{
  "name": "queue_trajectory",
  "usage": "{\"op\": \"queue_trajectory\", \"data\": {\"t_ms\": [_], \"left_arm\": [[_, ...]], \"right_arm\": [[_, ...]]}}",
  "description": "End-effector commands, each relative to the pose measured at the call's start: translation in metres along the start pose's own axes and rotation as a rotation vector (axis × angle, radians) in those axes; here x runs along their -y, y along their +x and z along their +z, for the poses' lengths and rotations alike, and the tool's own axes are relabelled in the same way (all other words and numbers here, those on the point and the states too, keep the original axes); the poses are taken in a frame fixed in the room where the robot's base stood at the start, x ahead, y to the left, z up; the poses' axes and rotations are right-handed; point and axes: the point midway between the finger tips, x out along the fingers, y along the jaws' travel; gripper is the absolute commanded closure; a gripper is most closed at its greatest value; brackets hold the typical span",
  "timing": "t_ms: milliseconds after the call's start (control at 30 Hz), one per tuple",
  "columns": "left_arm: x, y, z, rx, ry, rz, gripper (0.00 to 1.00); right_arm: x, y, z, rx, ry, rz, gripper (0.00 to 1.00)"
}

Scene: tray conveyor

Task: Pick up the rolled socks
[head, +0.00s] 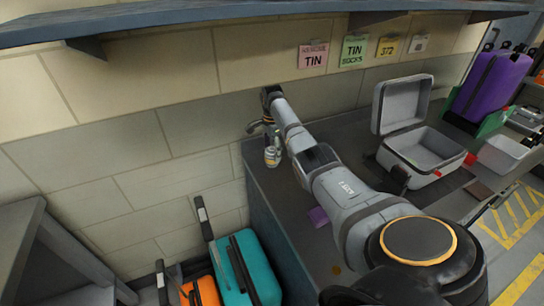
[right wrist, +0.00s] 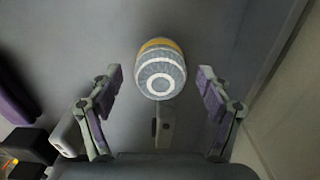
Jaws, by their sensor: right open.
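The rolled socks (head: 272,157), grey and white with a yellow band, stand near the far left corner of the dark counter (head: 283,205). In the right wrist view the socks (right wrist: 160,72) show a ringed, coiled end towards the camera. My right gripper (head: 262,129) is close to the socks in the head view. In the right wrist view its two fingers (right wrist: 159,78) are spread, one on each side of the socks, with a visible gap on both sides. My left gripper is not in view.
An open grey case (head: 421,150) stands on the counter to the right. Teal (head: 246,268) and orange (head: 200,291) suitcases stand left of the counter. A shelf (head: 250,14) runs above; signs (head: 354,50) hang on the wall.

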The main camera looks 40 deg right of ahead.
Motion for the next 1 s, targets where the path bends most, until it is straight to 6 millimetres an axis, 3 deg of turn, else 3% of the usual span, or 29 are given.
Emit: {"op": "queue_trajectory", "data": {"t_ms": [133,400,833,1000], "left_arm": [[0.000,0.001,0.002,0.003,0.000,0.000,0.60],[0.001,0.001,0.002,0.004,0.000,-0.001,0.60],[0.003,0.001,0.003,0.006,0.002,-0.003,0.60],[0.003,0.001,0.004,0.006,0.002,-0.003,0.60]], "right_arm": [[-0.001,0.022,0.001,0.000,0.000,0.002,0.21],[0.000,0.026,0.000,-0.001,0.000,0.000,0.21],[0.000,0.026,0.000,-0.001,0.000,0.000,0.80],[0.000,0.026,0.000,-0.001,0.000,0.000,0.80]]}}
